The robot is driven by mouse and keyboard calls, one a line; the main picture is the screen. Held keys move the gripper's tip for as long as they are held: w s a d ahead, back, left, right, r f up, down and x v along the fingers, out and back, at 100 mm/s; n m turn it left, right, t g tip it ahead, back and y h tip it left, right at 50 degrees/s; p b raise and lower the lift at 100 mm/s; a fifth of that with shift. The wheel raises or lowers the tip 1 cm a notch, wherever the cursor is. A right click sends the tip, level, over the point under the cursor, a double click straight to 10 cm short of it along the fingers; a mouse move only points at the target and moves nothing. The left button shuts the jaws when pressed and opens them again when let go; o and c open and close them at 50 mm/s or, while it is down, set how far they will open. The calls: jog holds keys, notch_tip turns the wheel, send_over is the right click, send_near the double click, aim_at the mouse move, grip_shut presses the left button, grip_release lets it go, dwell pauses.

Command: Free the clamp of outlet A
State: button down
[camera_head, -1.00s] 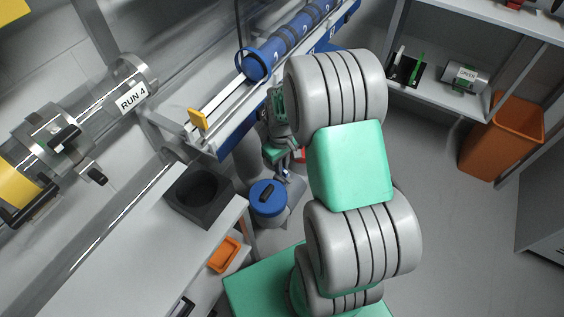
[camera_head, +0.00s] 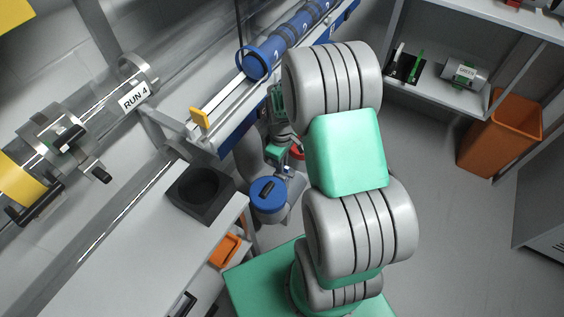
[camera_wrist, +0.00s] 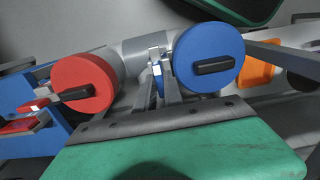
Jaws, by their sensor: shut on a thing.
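A blue round cap (camera_wrist: 209,58) with a black handle closes the end of a grey pipe in the wrist view. It also shows in the head view (camera_head: 268,194), below my gripper (camera_head: 285,171). A red round cap (camera_wrist: 82,85) with a black handle is to its left. In the wrist view my gripper (camera_wrist: 163,84) reaches up beside the blue cap's left edge. Its narrow fingers are shut on a small blue clamp lever (camera_wrist: 157,70), mostly hidden between them. A metal clamp part (camera_wrist: 154,52) shows just above. No outlet letter is readable.
A red lever with a metal bracket (camera_wrist: 38,104) sits left of the red cap. An orange tray (camera_wrist: 257,75) is at the right. In the head view, a bench with a black holder (camera_head: 201,188) is left of the outlets, and open floor is to the right.

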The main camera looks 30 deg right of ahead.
jog(key=c, duration=1.5)
grip_release()
jog(key=shift+w, duration=0.1)
jog(key=shift+o, duration=0.2)
notch_tip(320, 180, up, 8)
jog(key=shift+f+p, duration=0.1)
jog(key=shift+p, duration=0.7)
